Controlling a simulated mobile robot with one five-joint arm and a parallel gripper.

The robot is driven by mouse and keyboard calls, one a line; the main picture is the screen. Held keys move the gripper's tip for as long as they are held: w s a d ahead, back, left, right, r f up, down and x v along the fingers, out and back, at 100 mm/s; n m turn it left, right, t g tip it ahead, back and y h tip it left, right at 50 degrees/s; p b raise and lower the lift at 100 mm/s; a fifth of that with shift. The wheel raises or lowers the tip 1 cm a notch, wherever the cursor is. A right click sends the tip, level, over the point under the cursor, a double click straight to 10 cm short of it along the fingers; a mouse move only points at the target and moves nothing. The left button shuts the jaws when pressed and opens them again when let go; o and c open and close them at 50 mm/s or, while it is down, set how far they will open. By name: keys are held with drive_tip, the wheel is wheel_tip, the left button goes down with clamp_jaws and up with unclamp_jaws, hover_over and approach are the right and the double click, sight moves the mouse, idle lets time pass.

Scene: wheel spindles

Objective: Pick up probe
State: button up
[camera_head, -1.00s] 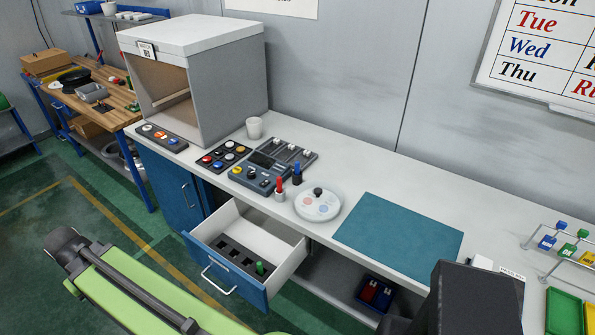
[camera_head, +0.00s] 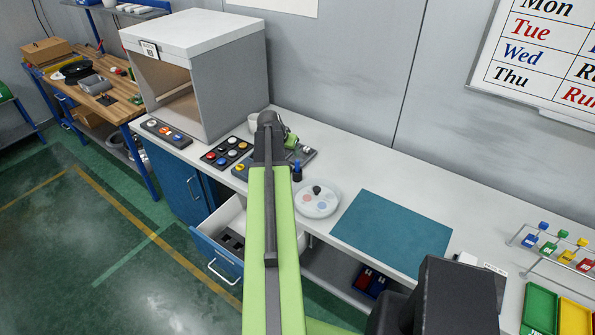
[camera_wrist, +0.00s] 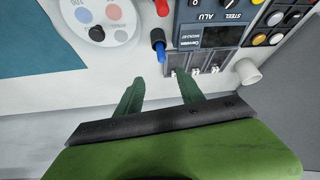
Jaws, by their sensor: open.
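The blue probe (camera_head: 297,171) stands upright on the white bench, just right of my arm in the head view. In the wrist view the blue probe (camera_wrist: 158,42) is ahead of my gripper, near the gap between its fingers. The red probe (camera_wrist: 161,8) shows at the top edge of the wrist view and is hidden behind my arm in the head view. My gripper (camera_wrist: 159,76) is open and empty, with its two dark green fingers apart. It is over the bench and touches neither probe as far as I can see.
The meter unit (camera_wrist: 210,38) and a row of metal clips (camera_wrist: 198,70) lie beside the blue probe. A white round dish (camera_head: 317,200), teal mat (camera_head: 392,234) and white cup (camera_wrist: 248,71) are nearby. An open drawer (camera_head: 216,256) juts out below.

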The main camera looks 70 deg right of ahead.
sight(297, 162)
drive_tip(key=b+x, duration=0.9)
drive_tip(key=x, duration=0.2)
drive_tip(key=shift+w+f, duration=0.1)
drive_tip(key=shift+f, duration=0.25)
drive_tip(key=shift+d, duration=0.1)
drive_tip(key=b+x, duration=0.4)
drive_tip(key=x, duration=0.1)
drive_tip(key=shift+w+d, duration=0.1)
drive_tip(key=shift+d, duration=0.05)
drive_tip(key=shift+r, duration=0.1)
drive_tip(key=shift+c, duration=0.2)
clamp_jaws()
